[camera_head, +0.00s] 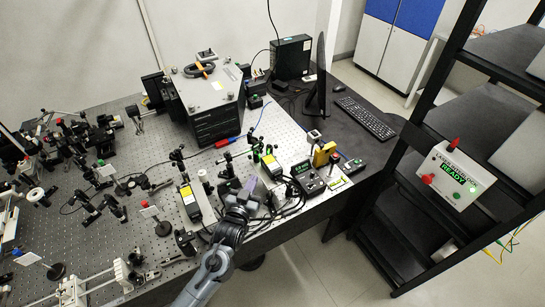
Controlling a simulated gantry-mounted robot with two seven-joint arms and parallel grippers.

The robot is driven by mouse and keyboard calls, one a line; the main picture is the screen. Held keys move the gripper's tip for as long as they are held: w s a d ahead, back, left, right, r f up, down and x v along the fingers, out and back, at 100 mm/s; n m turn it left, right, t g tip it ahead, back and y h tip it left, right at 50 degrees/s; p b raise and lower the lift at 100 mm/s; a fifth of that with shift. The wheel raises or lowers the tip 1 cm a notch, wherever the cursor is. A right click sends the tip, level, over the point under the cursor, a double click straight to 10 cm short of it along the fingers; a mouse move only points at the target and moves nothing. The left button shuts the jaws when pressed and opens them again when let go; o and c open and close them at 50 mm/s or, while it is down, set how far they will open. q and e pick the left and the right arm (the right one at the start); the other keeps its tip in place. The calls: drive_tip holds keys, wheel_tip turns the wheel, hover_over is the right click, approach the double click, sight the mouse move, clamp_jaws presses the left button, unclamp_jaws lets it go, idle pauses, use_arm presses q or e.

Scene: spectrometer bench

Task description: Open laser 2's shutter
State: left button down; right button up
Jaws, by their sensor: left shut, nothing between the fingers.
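My left gripper (245,189) is low over the front edge of the optical bench (140,207), shut and empty. I cannot read which is laser 2. A dark control box (305,171) with a small lit display is right of the gripper, apart from it. No shutter can be made out clearly; parts around the fingertips are hidden by the gripper. My right gripper is not in view.
Optical mounts and posts crowd the bench's left. A large dark instrument (210,113) stands at the back. Cables (287,210) hang near the front edge. A keyboard (366,118) and monitor (321,80) are behind right. A white box reading READY (455,178) sits on the black rack.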

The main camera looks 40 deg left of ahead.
use_arm(q)
drive_tip(key=shift+w+r, duration=0.2)
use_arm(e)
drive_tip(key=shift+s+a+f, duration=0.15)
use_arm(q)
drive_tip(key=p, duration=0.1)
approach(269, 147)
drive_tip(key=x, duration=0.5)
drive_tip(key=shift+w+a, duration=0.15)
drive_tip(key=shift+w+a+f, duration=0.15)
drive_tip(key=shift+w+a, duration=0.1)
drive_tip(key=shift+w, duration=0.4)
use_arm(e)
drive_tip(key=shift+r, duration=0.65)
